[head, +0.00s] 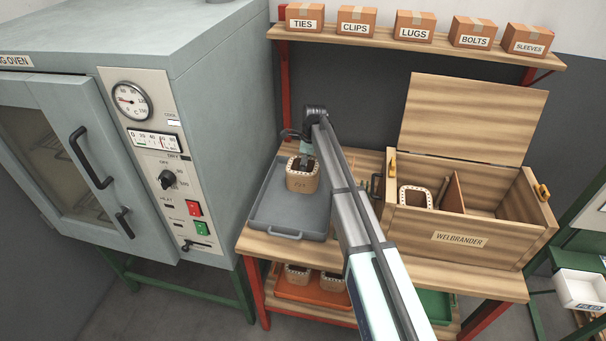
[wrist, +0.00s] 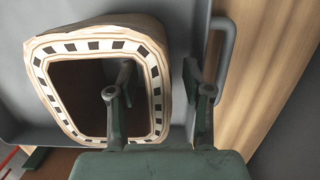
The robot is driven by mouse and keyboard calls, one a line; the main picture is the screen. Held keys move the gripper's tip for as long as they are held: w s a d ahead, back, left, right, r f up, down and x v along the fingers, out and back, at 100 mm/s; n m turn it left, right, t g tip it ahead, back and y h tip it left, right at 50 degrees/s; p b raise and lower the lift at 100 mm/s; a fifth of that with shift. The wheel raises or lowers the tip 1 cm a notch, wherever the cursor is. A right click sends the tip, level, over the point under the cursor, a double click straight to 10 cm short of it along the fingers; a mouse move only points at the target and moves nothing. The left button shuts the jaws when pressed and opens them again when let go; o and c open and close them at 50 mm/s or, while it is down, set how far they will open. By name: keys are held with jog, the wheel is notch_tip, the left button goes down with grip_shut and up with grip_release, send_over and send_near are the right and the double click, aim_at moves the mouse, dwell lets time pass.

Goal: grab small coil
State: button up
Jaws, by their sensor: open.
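A small tan coil (head: 302,182) with a dark opening stands upright in the grey tray (head: 262,216) on the bench. In the wrist view the coil (wrist: 158,88) shows its rim of dark and light blocks around a hollow centre. My gripper (wrist: 160,75) is open. One finger reaches into the coil's hollow and the other is outside its right wall, so the wall lies between them. Whether either finger touches the wall cannot be told.
An open wooden crate (head: 458,240) marked WELBRANDER stands to the right, with another coil (head: 415,196) in its left compartment. More coils (head: 298,273) sit in an orange tray (head: 313,292) below. A grey oven (head: 190,60) stands left. Labelled boxes (head: 357,20) line the upper shelf.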

grip_shut()
jog(key=shift+r, duration=0.15)
